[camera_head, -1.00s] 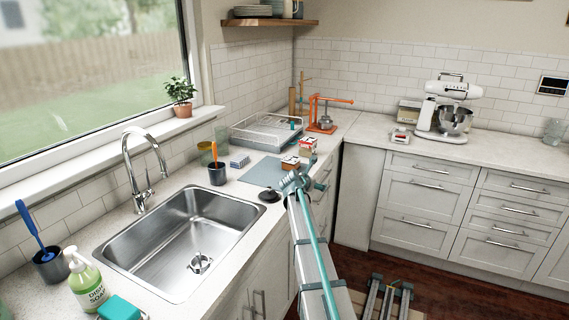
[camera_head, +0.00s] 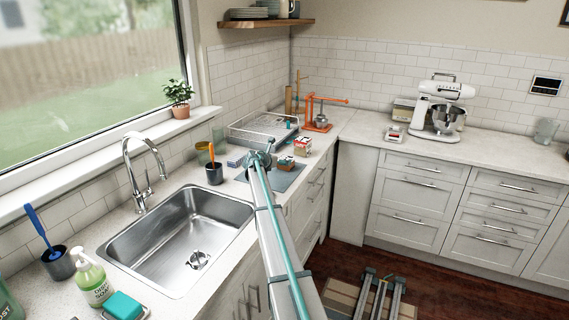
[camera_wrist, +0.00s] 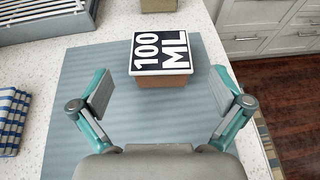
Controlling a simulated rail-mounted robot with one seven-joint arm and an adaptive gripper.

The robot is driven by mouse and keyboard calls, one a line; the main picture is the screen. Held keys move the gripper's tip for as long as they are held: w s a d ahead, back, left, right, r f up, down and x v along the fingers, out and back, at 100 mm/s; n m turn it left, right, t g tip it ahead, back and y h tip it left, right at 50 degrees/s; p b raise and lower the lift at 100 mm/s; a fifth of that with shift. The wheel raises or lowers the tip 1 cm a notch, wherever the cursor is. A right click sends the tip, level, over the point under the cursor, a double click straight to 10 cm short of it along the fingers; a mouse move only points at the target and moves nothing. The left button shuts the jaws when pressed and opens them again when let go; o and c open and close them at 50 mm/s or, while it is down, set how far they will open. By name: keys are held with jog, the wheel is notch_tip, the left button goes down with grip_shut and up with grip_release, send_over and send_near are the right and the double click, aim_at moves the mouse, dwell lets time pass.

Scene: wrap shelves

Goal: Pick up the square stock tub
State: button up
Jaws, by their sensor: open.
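The tub is not between the fingertips. In the head view the tub (camera_head: 286,162) is just right of my gripper (camera_head: 260,160), and my arm covers part of the mat.
A red and white box (camera_head: 302,146) stands just behind the tub. A wire dish rack (camera_head: 262,128) is behind the mat, and a striped blue cloth (camera_wrist: 12,118) lies left of it. A dark cup (camera_head: 214,173) and the sink (camera_head: 180,235) are to the left.

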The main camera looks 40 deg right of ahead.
jog(key=shift+p+x, duration=1.25)
jog(key=shift+x, duration=1.7)
jog(key=shift+c, duration=0.2)
jog(key=c, duration=1.2)
jog(key=shift+o, duration=0.2)
